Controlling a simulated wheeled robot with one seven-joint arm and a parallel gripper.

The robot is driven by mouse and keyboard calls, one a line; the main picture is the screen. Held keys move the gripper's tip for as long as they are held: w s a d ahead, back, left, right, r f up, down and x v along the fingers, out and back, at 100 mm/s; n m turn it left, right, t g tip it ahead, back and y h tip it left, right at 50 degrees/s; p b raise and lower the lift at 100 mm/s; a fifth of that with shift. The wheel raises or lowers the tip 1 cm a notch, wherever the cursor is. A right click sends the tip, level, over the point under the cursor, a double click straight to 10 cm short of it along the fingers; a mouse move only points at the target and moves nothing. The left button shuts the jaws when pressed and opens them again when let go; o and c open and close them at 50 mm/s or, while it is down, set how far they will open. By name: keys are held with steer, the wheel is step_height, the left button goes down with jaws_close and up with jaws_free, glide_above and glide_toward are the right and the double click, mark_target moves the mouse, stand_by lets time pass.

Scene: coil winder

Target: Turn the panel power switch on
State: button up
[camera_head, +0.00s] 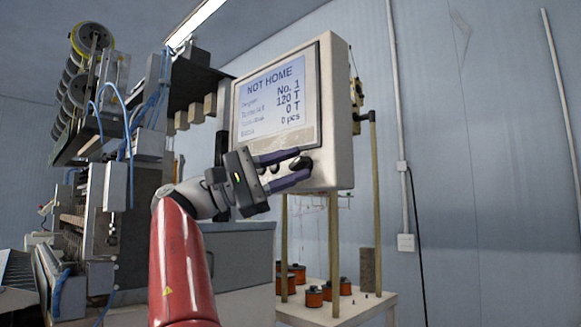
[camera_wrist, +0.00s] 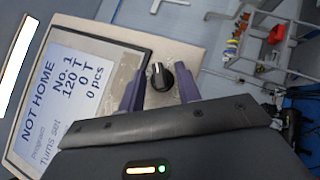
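The control panel (camera_head: 334,110) is a light box with a lit screen (camera_head: 272,95) reading "NOT HOME", No. 1, 120 T, 0 T and 0 pcs. A round black rotary switch (camera_wrist: 160,76) with a pale pointer line sits on the panel face beside the screen in the wrist view. It also shows at the panel's lower part in the head view (camera_head: 301,163). My gripper (camera_head: 304,163) has purple fingers spread apart, one on either side of the knob. In the wrist view the fingers (camera_wrist: 160,90) flank the knob with gaps. Contact with the panel cannot be told.
The coil winder (camera_head: 110,180) stands to the left. Behind the panel, a table (camera_head: 350,305) holds several orange spools (camera_head: 314,297) between wooden posts (camera_head: 375,200). A shelf rack (camera_wrist: 262,45) stands beyond in the wrist view. The right side is open before a blue wall.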

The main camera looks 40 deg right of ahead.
steer(key=v, duration=0.7)
steer(key=shift+a, duration=0.2)
steer(key=shift+o, duration=0.5)
steer(key=shift+w+f, duration=0.1)
steer(key=shift+w, duration=0.05)
